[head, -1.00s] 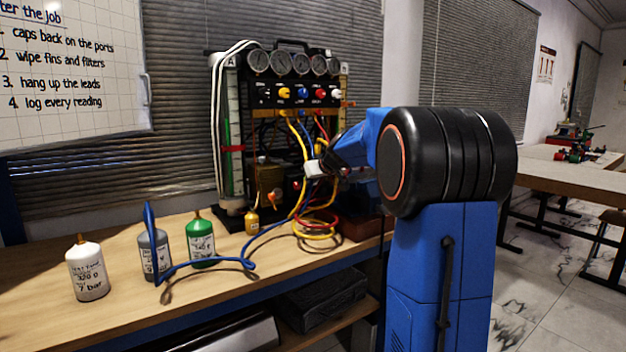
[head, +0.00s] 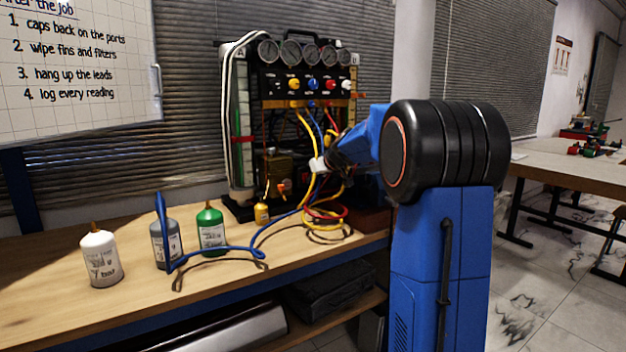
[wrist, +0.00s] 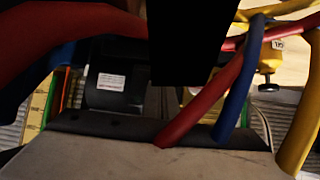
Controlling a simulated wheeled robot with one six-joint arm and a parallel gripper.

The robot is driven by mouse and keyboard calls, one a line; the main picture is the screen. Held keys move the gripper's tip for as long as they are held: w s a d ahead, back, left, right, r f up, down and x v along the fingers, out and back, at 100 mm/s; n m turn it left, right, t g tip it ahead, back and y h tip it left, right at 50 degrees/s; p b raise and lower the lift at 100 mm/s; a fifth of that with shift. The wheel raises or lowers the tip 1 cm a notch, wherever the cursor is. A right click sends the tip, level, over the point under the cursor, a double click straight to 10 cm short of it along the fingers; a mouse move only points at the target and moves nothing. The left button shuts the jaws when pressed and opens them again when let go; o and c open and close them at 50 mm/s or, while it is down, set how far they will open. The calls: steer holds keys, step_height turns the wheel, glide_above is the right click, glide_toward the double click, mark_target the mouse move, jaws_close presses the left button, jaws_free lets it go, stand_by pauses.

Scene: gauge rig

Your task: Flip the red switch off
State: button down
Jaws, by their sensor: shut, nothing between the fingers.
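The gauge rig (head: 306,60) stands upright at the back of the bench, with a row of round gauges and a row of coloured knobs. One knob on its panel is red (head: 331,86). A small orange-red part (head: 281,187) shows low on the rig, but I cannot tell if it is the red switch. My gripper (head: 319,165) is in front of the rig's lower half, near the hoses and partly hidden by my arm. In the wrist view, my gripper (wrist: 195,42) is a dark shape at the top, shut and empty. No switch is clear there.
Yellow, blue and red hoses (head: 325,218) hang and coil in front of the rig; a red hose (wrist: 200,115) crosses close to my wrist. White (head: 101,260), grey (head: 166,246) and green (head: 211,230) bottles stand on the bench (head: 215,283), with a blue cable beside them.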

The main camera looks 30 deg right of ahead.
steer(key=shift+w+r, duration=0.1)
steer(key=shift+w, duration=0.05)
steer(key=shift+r, duration=0.85)
